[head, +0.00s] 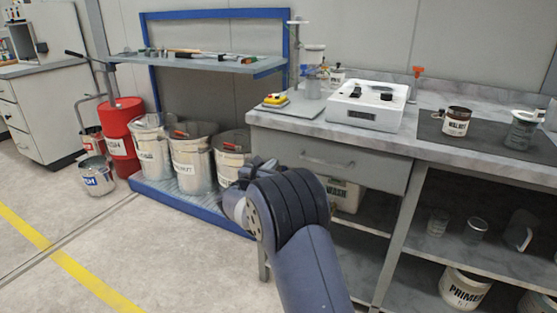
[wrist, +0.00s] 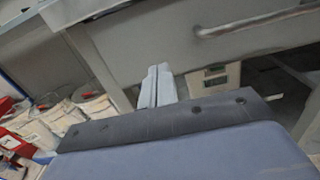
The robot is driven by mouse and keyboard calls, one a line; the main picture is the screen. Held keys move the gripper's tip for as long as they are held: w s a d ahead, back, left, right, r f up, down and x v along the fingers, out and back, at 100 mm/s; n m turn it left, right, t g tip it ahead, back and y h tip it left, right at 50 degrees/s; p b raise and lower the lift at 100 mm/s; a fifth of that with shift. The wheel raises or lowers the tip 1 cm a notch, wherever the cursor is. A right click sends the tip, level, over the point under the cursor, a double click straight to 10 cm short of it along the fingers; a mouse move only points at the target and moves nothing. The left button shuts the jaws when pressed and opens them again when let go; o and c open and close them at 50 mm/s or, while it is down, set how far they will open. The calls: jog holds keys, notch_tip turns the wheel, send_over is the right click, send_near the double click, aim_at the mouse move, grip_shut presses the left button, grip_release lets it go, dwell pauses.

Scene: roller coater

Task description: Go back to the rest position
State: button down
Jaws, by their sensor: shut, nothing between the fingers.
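My arm reaches up from the bottom of the head view, bent at a dark joint in front of the bench's left end. I cannot tell the exact gap between the fingers and the bench.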

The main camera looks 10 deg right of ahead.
aim_at(286, 151)
jog(key=v, duration=0.7)
jog(key=shift+p, duration=0.4)
jog(key=shift+d+f, duration=0.1)
jog(key=b+x, duration=0.1)
jog(key=x, duration=1.2)
jog(key=shift+w+d, duration=0.15)
jog(key=shift+w, duration=0.2)
jog(key=shift+w+d, duration=0.1)
jog(key=shift+w, duration=0.05)
